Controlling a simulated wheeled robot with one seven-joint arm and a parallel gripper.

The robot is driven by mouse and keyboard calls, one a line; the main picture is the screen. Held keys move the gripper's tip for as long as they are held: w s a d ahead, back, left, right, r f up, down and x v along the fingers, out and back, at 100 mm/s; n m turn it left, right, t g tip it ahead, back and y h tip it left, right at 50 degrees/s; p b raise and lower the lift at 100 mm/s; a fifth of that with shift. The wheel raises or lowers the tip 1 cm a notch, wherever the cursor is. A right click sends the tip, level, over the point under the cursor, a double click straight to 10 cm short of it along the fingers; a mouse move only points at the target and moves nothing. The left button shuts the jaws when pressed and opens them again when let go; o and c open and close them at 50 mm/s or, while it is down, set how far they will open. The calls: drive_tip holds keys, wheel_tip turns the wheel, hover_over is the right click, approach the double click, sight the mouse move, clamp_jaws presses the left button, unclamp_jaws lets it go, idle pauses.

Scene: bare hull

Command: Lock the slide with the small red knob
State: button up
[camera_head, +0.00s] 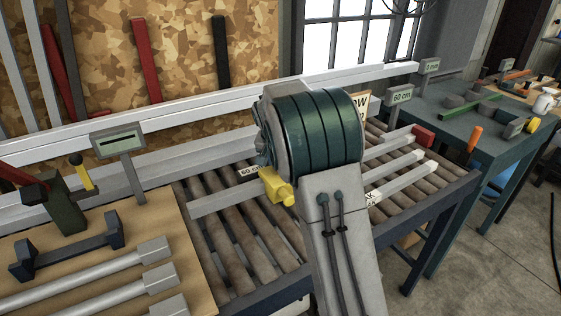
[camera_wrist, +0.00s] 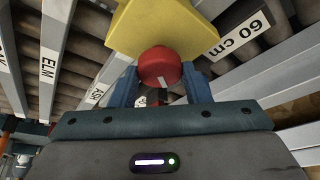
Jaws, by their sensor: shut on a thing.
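The small red knob (camera_wrist: 158,64) is round and shows in the wrist view against a yellow block (camera_wrist: 160,28), which looks like the slide. My gripper (camera_wrist: 161,84) has a blue finger on each side of the knob and is shut on it. In the head view the yellow block (camera_head: 278,187) shows beside my arm, over the roller table. My arm hides the knob and the fingers there. A "60 cm" label (camera_wrist: 240,34) lies close to the block. I cannot tell whether the knob is tightened.
Pale bars, one labelled ELM (camera_wrist: 47,62), lie across the roller table (camera_head: 216,252). A long white rail (camera_head: 205,111) runs behind. A wooden bench (camera_head: 185,222) with bars and a dark handle is at left. A green-grey bench (camera_head: 480,137) with small tools stands at right.

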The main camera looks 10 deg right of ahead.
drive_tip(key=m+g+h, duration=0.1)
drive_tip(key=m, duration=0.3)
drive_tip(key=shift+w+a+m, duration=0.1)
drive_tip(key=shift+m, duration=0.2)
drive_tip(key=shift+h, duration=0.3)
drive_tip(key=o, duration=1)
drive_tip(key=v, duration=1.3)
drive_tip(key=shift+r, duration=0.45)
